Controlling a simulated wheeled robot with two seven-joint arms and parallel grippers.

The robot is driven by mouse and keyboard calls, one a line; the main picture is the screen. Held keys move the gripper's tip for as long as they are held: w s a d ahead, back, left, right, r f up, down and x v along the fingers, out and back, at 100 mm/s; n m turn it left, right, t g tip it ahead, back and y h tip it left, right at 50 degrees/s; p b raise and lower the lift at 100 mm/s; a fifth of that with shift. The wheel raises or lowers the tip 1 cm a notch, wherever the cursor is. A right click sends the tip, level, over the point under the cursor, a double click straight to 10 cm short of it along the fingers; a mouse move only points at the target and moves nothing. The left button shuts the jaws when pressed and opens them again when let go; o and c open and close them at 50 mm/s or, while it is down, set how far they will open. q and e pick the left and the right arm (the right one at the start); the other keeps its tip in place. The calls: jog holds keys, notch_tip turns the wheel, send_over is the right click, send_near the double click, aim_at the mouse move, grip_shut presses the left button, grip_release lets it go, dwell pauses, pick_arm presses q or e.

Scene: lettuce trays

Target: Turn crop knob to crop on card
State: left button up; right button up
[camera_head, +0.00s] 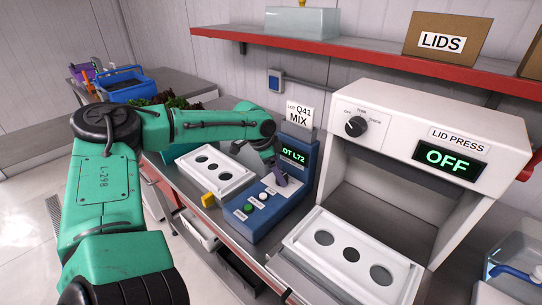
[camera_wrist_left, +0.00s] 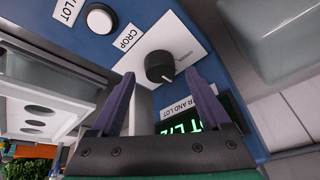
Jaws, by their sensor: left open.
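The crop knob (camera_wrist_left: 159,66) is a dark round knob on a white plate beside the label CROP (camera_wrist_left: 128,37) in the left wrist view. My left gripper (camera_wrist_left: 163,97) is open, its two purple fingers pointing toward the knob with a gap between them; I cannot tell whether they reach around it. In the head view my left gripper (camera_head: 280,174) is at the blue console (camera_head: 268,222) and hides the knob. The card (camera_head: 299,116) above the console reads LOT Q41 MIX. The console's display (camera_head: 293,155) shows green text ending in L72, partly hidden.
A white lid press (camera_head: 436,111) with an OFF display stands right of the console. White trays with round holes lie left of the console (camera_head: 232,185) and before the press (camera_head: 306,224). A red-edged shelf (camera_head: 360,62) runs above.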

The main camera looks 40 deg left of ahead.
pick_arm(q)
jog(key=v, duration=1.3)
